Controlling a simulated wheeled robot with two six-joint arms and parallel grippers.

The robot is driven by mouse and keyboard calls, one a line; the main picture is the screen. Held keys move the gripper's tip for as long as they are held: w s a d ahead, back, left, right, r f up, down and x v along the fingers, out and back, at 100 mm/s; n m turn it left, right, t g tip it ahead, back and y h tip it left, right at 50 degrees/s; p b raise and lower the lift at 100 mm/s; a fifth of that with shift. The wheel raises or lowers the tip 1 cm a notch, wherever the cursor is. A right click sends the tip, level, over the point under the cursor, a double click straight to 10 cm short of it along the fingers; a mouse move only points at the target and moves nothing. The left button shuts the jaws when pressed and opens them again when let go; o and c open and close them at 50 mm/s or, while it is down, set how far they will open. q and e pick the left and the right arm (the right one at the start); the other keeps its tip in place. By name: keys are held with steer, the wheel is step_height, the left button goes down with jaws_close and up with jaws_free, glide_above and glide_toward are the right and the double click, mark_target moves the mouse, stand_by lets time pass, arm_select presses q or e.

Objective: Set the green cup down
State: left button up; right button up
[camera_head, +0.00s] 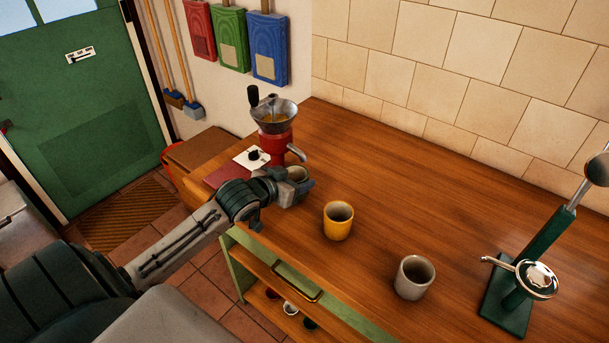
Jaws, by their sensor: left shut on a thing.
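My left gripper (291,190) reaches in over the left end of the wooden counter (400,170), just in front of the red grinder. It is shut on a cup (298,174), which I take to be the green cup. Only its rim and a bit of its inside show; the fingers hide most of its body, so its colour is hard to tell. The cup looks about upright. I cannot tell whether its base touches the counter. My right gripper is not in view.
A yellow cup (338,221) stands right of my gripper, and a pale grey cup (414,277) nearer the front. The red grinder (275,135) stands close behind my gripper. A green lever device (530,265) stands at the right. The counter's middle back is clear.

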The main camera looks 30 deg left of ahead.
mark_target(302, 177)
arm_select(q)
steer(key=shift+w+d+r, duration=0.1)
steer(key=shift+w, duration=0.35)
steer(key=w, duration=0.2)
steer(key=shift+w+d+p, duration=0.1)
steer(key=shift+w+p, duration=0.2)
steer(key=shift+w, duration=0.1)
steer(key=shift+f, duration=0.85)
steer(key=shift+s, duration=0.1)
steer(key=shift+f, duration=0.1)
steer(key=o, duration=1.1)
steer(key=shift+c, duration=0.2)
